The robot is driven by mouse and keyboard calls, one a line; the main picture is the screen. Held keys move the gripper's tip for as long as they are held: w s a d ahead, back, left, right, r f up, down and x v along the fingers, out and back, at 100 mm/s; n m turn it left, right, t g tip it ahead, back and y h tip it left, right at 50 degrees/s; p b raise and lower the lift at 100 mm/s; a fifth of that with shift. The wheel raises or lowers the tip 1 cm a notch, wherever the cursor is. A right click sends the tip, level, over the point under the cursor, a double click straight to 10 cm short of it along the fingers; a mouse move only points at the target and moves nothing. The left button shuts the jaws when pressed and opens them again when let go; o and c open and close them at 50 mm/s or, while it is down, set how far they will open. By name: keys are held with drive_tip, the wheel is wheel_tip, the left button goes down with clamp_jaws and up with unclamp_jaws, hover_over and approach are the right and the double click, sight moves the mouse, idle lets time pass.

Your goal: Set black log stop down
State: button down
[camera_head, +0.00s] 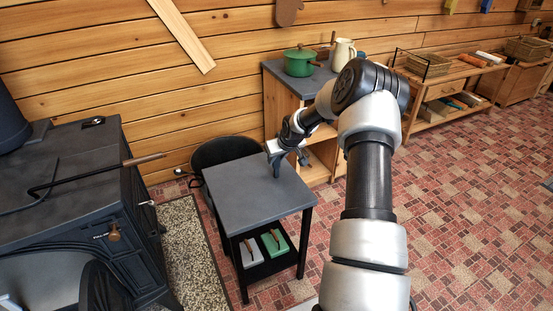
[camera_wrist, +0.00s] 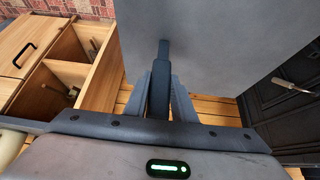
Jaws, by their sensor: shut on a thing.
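The black log stop (camera_wrist: 162,60) is a dark narrow bar in the wrist view. My gripper (camera_wrist: 161,82) is shut on it, one finger on each side, and its far end reaches past the fingertips over a grey surface. In the head view my gripper (camera_head: 281,158) is at the back right part of the small grey-topped table (camera_head: 247,196). The dark piece at its tip (camera_head: 277,171) is small there, and I cannot tell whether it touches the tabletop.
The rest of the small tabletop is clear. A black stove (camera_head: 70,185) with a poker on top stands at left. A wooden cabinet with a green pot (camera_head: 300,62) and a cream jug (camera_head: 344,52) stands behind. A green box (camera_head: 274,243) sits on the table's lower shelf.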

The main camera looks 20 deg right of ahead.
drive_tip(key=shift+f, duration=0.15)
drive_tip(key=c, duration=1.5)
unclamp_jaws()
drive_tip(key=shift+s+r, duration=0.1)
drive_tip(key=shift+r, duration=0.25)
drive_tip(key=p+v, duration=0.3)
drive_tip(key=v, duration=0.8)
drive_tip(key=shift+s+r, duration=0.2)
drive_tip(key=shift+r, duration=0.1)
